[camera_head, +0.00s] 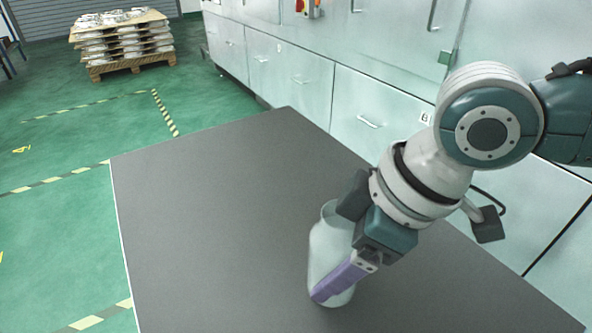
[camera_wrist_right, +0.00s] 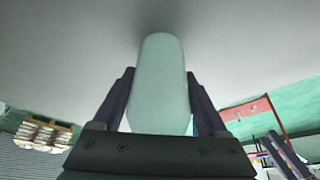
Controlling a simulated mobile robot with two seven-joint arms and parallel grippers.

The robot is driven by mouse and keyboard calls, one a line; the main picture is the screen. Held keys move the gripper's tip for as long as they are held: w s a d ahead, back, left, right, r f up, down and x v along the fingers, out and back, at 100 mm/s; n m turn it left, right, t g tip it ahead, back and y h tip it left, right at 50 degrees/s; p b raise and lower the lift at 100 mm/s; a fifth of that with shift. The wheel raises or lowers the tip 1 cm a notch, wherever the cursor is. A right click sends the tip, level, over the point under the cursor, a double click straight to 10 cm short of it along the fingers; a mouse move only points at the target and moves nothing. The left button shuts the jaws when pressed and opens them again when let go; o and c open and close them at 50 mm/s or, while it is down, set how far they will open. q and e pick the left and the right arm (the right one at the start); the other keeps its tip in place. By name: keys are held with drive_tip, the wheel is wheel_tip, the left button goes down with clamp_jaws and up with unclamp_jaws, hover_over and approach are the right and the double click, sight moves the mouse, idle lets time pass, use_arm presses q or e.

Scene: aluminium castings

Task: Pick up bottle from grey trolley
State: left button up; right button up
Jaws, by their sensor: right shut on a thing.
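A pale whitish-green bottle (camera_head: 325,255) stands upright on the grey top of the trolley (camera_head: 220,190). My right gripper (camera_head: 332,280) reaches down to it from the right, with its purple finger along the bottle's near side. The right gripper is shut on the bottle. In the right wrist view the bottle (camera_wrist_right: 160,85) lies between the two dark fingers (camera_wrist_right: 160,100). The far finger is mostly hidden behind the bottle in the head view. Whether the bottle's base touches the trolley top is hard to tell. My left gripper is not in view.
The rest of the trolley top is bare. Light grey cabinets (camera_head: 370,115) with drawers stand along the trolley's right side. A wooden pallet (camera_head: 130,63) stacked with castings stands at the back left on the green floor (camera_head: 60,130).

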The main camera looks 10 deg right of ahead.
drive_tip(key=c, duration=0.6)
